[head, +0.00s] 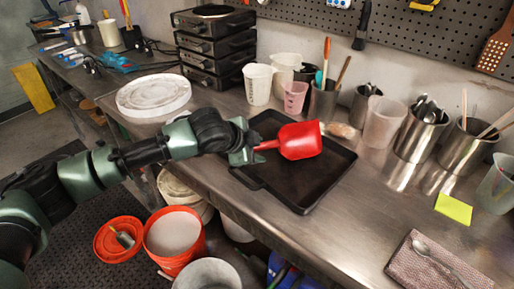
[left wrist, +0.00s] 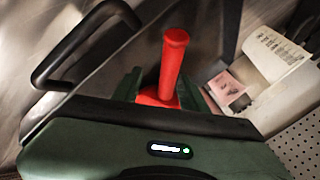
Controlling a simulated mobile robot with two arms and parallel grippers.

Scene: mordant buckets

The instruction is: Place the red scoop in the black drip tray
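The red scoop (head: 300,141) is over the back part of the black drip tray (head: 300,187), its handle pointing left. I cannot tell whether its bowl touches the tray floor. My left gripper (head: 246,149) is at the tray's left edge, shut on the scoop's handle. In the left wrist view the red handle (left wrist: 172,62) stands between the two green fingers, and the tray's looped grip (left wrist: 68,50) shows at left. The scoop's bowl is hidden there behind my gripper. My right gripper is not in view.
A pink cup (head: 294,97), white cups (head: 258,84) and tool-filled metal cans (head: 419,135) stand behind the tray. A white round slab (head: 153,95) lies to the left.

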